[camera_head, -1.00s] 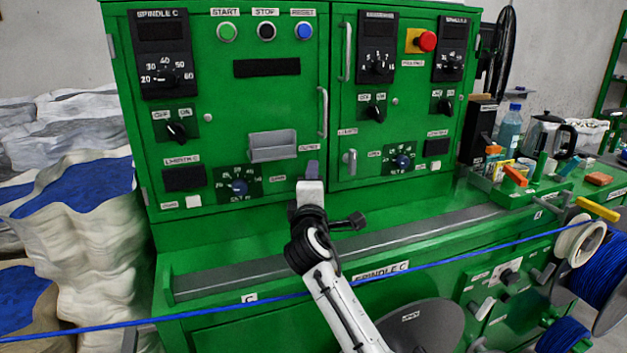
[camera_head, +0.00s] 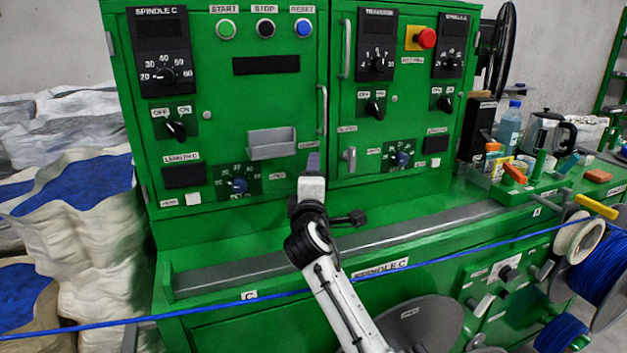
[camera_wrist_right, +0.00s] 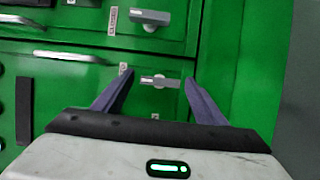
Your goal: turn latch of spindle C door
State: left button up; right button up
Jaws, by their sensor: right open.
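The spindle C door (camera_head: 228,105) is the left green cabinet door, closed in the head view. Its small grey latch (camera_wrist_right: 160,80) shows in the right wrist view, its long side running across that picture. My right gripper (camera_wrist_right: 159,92) is open there, and the latch appears between its two purple fingers, with no visible contact. In the head view my right gripper (camera_head: 313,163) is at the lower right edge of the spindle C door and hides this latch. My left gripper is not in view.
A second grey latch (camera_head: 349,158) is close by on the right door; it also shows in the right wrist view (camera_wrist_right: 150,17). A grey holder (camera_head: 271,144) juts from the spindle C door. A blue cable (camera_head: 225,304) crosses in front of the machine.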

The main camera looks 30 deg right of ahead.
jog(key=b+v, duration=0.1)
jog(key=v, duration=0.9)
jog(key=shift+s, duration=0.15)
